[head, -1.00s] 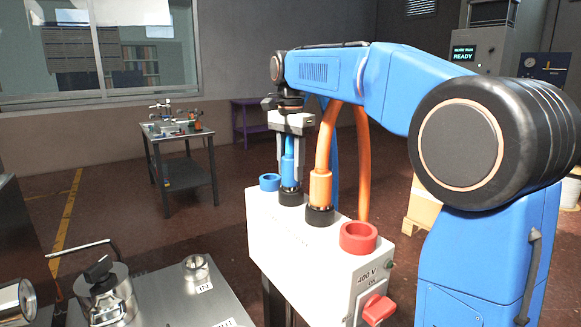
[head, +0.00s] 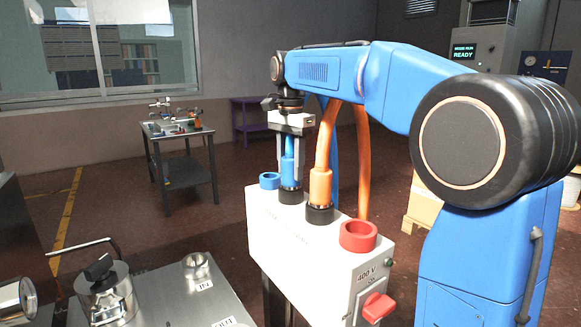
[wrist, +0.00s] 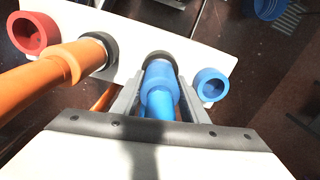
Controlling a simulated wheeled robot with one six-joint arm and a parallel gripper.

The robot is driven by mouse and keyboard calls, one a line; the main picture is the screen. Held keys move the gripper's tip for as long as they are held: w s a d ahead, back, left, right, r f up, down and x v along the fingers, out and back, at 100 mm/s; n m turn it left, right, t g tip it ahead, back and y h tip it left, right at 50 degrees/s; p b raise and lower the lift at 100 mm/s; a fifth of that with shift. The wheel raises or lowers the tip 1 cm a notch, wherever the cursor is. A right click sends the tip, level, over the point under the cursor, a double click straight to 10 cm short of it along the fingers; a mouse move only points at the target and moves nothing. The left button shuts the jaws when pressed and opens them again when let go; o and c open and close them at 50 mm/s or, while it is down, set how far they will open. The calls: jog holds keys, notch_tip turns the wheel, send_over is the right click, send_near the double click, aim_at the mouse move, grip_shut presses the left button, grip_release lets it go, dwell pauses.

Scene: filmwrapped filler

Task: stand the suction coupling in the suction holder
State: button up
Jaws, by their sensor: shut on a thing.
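The blue suction coupling (head: 289,175), with a blue hose above it, stands upright with its lower end at a black holder ring (head: 290,195) on top of a white box (head: 305,250). Whether it is fully seated is hard to tell. My gripper (head: 291,158) points down from above, shut on the blue coupling. In the wrist view, my gripper (wrist: 158,97) has a finger on each side of the blue coupling (wrist: 160,78), and the black ring (wrist: 158,56) shows just beyond it. The coupling's lower end is hidden inside or behind the ring.
An orange coupling (head: 320,186) stands in a second black ring beside it. A blue ring (head: 270,181) and a red ring (head: 358,236) sit at the box's ends. A steel table (head: 190,300) with a lidded vessel (head: 105,292) is front left. A small grey table (head: 180,135) stands behind.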

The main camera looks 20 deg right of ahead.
jog(key=o, duration=1.5)
jog(key=shift+f, duration=0.1)
